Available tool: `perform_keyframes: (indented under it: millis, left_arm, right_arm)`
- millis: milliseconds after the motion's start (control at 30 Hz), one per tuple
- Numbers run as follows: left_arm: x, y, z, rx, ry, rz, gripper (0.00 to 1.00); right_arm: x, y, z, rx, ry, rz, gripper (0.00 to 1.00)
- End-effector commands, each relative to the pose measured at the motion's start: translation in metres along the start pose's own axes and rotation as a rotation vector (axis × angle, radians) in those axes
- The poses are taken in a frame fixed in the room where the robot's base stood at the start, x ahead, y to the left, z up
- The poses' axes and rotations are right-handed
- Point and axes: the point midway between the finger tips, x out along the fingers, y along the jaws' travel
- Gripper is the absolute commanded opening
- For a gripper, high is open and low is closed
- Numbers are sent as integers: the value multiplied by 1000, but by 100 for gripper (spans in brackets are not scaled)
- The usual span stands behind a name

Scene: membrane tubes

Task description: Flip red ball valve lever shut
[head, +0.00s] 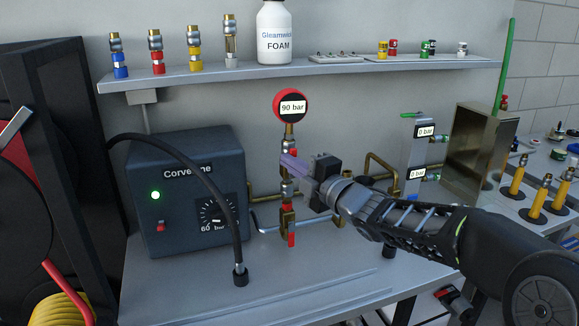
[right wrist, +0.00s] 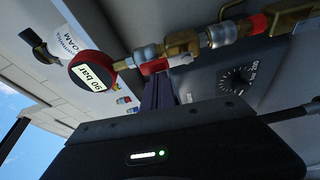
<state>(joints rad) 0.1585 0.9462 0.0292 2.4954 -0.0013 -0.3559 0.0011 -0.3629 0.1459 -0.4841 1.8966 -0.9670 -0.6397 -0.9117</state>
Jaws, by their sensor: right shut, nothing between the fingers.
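A red valve lever (head: 291,239) hangs down at the lower end of the brass pipe stack below the gauge, near the bench top. The red gauge (head: 290,106) above reads 90 bar. My left gripper is not in view.
A dark Corvenne box (head: 185,185) with a dial and green light stands to the left, a black hose (head: 205,185) arching over it. Brass pipes run behind my gripper. A shelf (head: 300,72) with fittings and a foam bottle hangs above. The front bench top (head: 190,290) is mostly clear.

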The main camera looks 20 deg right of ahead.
Motion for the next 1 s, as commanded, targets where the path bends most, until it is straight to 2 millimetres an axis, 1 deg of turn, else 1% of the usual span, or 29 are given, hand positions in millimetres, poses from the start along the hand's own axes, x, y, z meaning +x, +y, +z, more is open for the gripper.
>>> perform_keyframes:
  millis: [733, 1000]
  left_arm:
    - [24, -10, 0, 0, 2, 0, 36]
    - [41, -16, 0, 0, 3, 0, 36]
  right_arm:
    - [-2, -1, 4, 142, -3, 49, 0]
    - [-3, -1, 8, 244, -4, 87, 0]
